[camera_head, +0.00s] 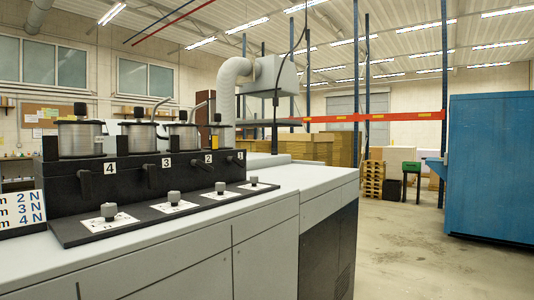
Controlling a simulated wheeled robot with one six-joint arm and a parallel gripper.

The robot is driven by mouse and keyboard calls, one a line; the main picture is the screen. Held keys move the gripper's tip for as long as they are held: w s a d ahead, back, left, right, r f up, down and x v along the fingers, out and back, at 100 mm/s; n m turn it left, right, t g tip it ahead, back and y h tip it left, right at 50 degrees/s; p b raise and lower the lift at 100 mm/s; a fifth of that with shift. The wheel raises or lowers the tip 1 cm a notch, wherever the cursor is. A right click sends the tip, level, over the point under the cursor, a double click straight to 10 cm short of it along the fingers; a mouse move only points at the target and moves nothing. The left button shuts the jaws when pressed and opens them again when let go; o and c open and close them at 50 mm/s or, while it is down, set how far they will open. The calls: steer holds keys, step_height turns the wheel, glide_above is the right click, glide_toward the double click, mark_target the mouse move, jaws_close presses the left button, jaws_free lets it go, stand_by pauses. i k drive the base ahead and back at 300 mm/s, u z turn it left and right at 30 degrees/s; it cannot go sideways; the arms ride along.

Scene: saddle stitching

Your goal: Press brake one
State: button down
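A black stitching unit (130,182) stands on the light grey machine top, with faces labelled 4, 3, 2 and 1 from near left to far right. The label 1 (239,156) is at the far right end. A grey knob (254,180) on a white dial plate sits on the black ledge below label 1. Similar knobs stand below label 2 (220,187), label 3 (174,198) and label 4 (108,211). Black handles stick out from the front of the unit. No part is marked as a brake. My gripper is not in view.
Wire spools (81,139) with black tops sit on the unit. A sign (22,212) stands at the left edge. The grey cabinet (270,250) fills the foreground. A blue machine (492,165) stands at right, with open floor (400,250) between them.

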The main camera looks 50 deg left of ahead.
mark_target(237, 161)
steer(key=u, duration=0.4)
steer(key=i, duration=1.3)
steer(key=u, duration=1.75)
steer(key=i, duration=0.9)
steer(key=u, duration=0.7)
